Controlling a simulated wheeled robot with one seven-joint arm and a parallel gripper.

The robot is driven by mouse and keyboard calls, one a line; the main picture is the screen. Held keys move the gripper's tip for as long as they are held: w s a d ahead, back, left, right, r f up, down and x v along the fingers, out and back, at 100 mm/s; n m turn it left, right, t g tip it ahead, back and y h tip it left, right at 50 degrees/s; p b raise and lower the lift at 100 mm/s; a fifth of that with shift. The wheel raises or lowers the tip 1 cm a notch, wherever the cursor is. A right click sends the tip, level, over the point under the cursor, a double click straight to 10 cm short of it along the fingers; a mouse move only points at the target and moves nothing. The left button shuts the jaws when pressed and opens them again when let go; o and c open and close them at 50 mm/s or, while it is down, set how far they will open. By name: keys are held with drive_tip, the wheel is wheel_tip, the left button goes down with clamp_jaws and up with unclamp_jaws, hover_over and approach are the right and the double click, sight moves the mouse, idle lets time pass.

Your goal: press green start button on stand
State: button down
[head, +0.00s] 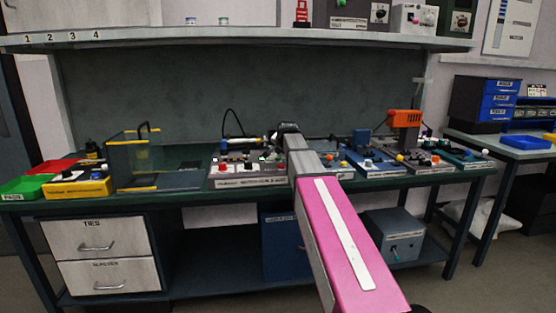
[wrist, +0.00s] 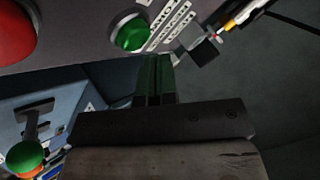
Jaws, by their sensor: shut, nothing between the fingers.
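The green start button (wrist: 132,32) is a round domed button on a grey panel (wrist: 85,38), near the top of the wrist view. White label strips lie just right of it. A large red button (wrist: 14,36) is on the same panel at the left. My gripper (wrist: 154,62) is shut and empty. Its dark fingertips are just below and slightly right of the green button in the wrist view; whether they touch the panel I cannot tell. In the head view my pink arm reaches to the bench, and I cannot make out the green button there.
A shelf (head: 240,38) runs above. In the wrist view a yellow-and-white pen-like object (wrist: 240,14) is at upper right.

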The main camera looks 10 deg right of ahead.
sight(279, 158)
drive_tip(key=shift+r, duration=0.2)
drive_tip(key=shift+r, duration=2.4)
